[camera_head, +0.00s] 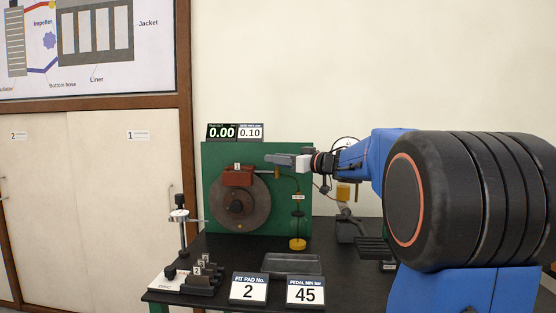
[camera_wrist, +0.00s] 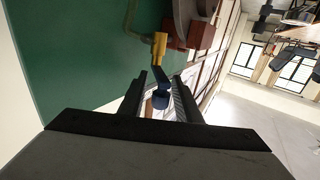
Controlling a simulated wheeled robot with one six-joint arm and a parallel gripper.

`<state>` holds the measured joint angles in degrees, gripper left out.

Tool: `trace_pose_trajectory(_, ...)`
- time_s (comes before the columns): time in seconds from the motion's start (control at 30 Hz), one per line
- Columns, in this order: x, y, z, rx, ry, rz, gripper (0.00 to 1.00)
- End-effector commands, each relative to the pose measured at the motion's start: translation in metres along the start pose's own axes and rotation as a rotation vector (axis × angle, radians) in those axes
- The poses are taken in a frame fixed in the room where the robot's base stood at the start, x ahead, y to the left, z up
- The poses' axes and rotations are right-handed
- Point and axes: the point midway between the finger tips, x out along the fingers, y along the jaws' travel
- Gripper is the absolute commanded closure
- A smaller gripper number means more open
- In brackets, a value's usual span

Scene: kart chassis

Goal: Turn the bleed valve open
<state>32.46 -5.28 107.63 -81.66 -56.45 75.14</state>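The bleed valve shows in the wrist view as a yellow brass fitting (camera_wrist: 159,46) beside the red caliper (camera_wrist: 185,28), with a dark blue handle (camera_wrist: 160,98) below it. My gripper (camera_wrist: 160,82) is open, its two dark fingers on either side of the blue handle. Gaps seem to show between the handle and both fingers; contact is not clear. In the head view, my gripper (camera_head: 280,160) is in front of the green panel (camera_head: 222,155), right of the red caliper (camera_head: 237,176) on the brake disc (camera_head: 240,212). The valve handle is hard to make out there.
A thin hose runs down to a bottle with yellow fluid (camera_head: 297,243) below my gripper. The black table (camera_head: 215,245) holds a clamp stand (camera_head: 181,225), numbered pads (camera_head: 202,278), a grey tray (camera_head: 291,264) and signs reading 2 and 45. A display (camera_head: 221,132) reads 0.00.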

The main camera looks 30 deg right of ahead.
Motion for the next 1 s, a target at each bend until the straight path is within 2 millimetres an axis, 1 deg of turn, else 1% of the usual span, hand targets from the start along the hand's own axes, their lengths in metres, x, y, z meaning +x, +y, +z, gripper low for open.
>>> trace_pose_trajectory(0.03, -0.0001, 0.0, 0.0, 0.0, 0.0, 0.0, 0.83)
trace_pose_trajectory(0.07, -0.0001, 0.0, 0.0, 0.0, 0.0, 0.0, 0.9)
trace_pose_trajectory(0.1, -0.0001, 0.0, 0.0, 0.0, 0.0, 0.0, 0.99)
trace_pose_trajectory(0.13, -0.0001, 0.0, 0.0, 0.0, 0.0, 0.0, 1.0)
trace_pose_trajectory(0.47, -0.0007, 0.0014, 0.0, 0.0, 0.0, -0.036, 1.0)
trace_pose_trajectory(0.67, -0.0016, 0.0043, 0.0003, 0.0, -0.001, -0.14, 1.0)
trace_pose_trajectory(1.0, -0.0026, 0.0071, 0.0008, 0.001, -0.001, -0.371, 1.0)
